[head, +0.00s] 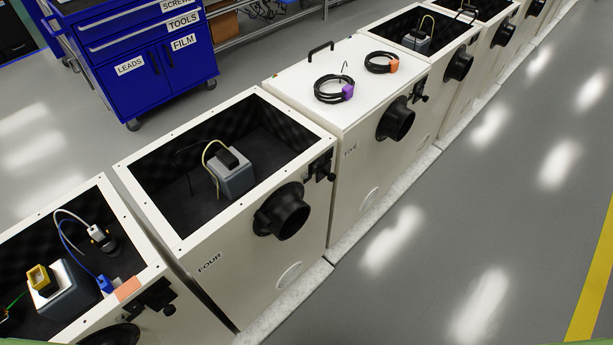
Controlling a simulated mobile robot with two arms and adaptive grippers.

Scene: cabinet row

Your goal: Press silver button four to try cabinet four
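Cabinet four (210,268) is a white box with an open top and a dark foam lining, labelled FOUR on its front. A grey block (234,178) with a black piece and a pale cable sits inside it. A black round port (283,211) sticks out of its front, with a black latch-like fitting (320,166) near the upper right corner. A pale round disc (289,276) is low on the front; I cannot tell whether it is the silver button. No other silver button stands out. Neither gripper is in view.
Cabinet five (352,150), right of four, has a closed lid with two coiled cables, tagged purple (348,92) and orange (394,65). An open cabinet (149,268) stands at left. A blue tool cart (150,82) is behind. The grey floor (440,240) in front is clear.

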